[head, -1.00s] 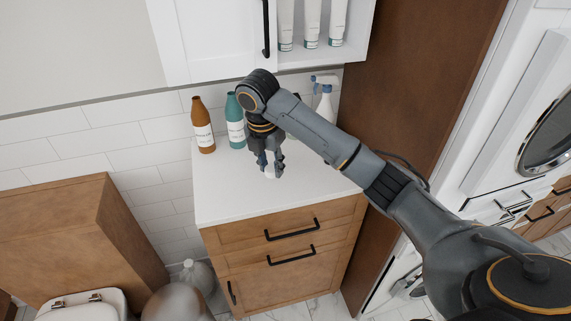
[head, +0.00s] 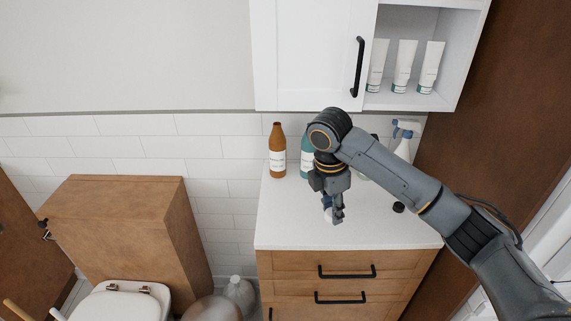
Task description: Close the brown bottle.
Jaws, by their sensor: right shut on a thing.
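The brown bottle (head: 277,157), with a white label and a narrow brown neck, stands upright at the back left of the white counter (head: 285,228). My right gripper (head: 334,212) points down over the counter, in front and to the right of the bottle and apart from it. It is shut on a small white and blue thing (head: 327,207), mostly hidden by the fingers, so I cannot tell what it is. A small black round thing, like a cap (head: 398,207), lies on the counter right of the gripper. My left gripper is out of view.
A teal bottle (head: 307,158) stands beside the brown one, partly behind my right arm. A spray bottle (head: 403,146) stands at the back right. A cabinet (head: 305,55) with white tubes (head: 403,66) hangs above. The counter's front left is clear.

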